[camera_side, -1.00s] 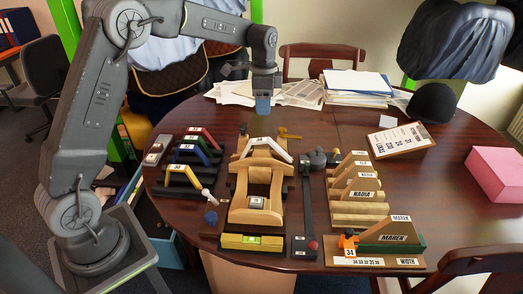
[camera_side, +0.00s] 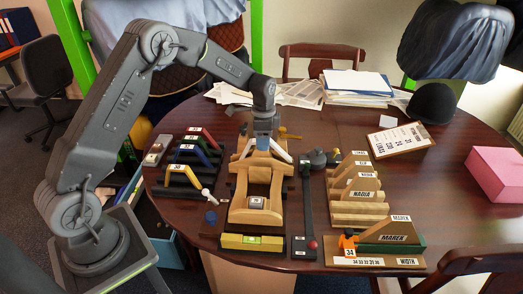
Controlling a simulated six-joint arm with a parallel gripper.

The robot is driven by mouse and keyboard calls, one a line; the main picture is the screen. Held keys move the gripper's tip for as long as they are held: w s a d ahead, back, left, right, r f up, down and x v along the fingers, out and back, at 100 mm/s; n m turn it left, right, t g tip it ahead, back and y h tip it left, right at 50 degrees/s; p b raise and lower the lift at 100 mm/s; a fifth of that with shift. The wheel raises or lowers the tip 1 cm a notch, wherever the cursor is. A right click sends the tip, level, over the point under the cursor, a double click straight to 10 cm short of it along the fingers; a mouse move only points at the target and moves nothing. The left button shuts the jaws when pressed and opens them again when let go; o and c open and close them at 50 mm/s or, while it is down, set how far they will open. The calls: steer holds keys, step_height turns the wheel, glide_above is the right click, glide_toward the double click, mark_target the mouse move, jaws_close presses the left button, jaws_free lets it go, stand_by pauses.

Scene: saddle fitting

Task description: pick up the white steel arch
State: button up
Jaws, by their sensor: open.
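The white steel arch (camera_side: 282,151) sits across the top of the wooden saddle stand (camera_side: 236,212), near its far end. My gripper (camera_side: 262,144) is directly over the middle of the arch, with its blue fingertips at the arch's peak. The gripper hides the middle of the arch, and its two sloping legs show on either side. The jaws are open. I cannot tell from this view whether the fingers touch the arch.
A rack of coloured arches (camera_side: 185,165) stands to the left. A dark bar gauge (camera_side: 308,205) and a rack of wooden pieces (camera_side: 358,210) stand to the right. A yellow level (camera_side: 252,242) lies in front. Papers (camera_side: 355,85) lie at the back.

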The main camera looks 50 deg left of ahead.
steer(key=shift+f, duration=0.5)
jaws_close()
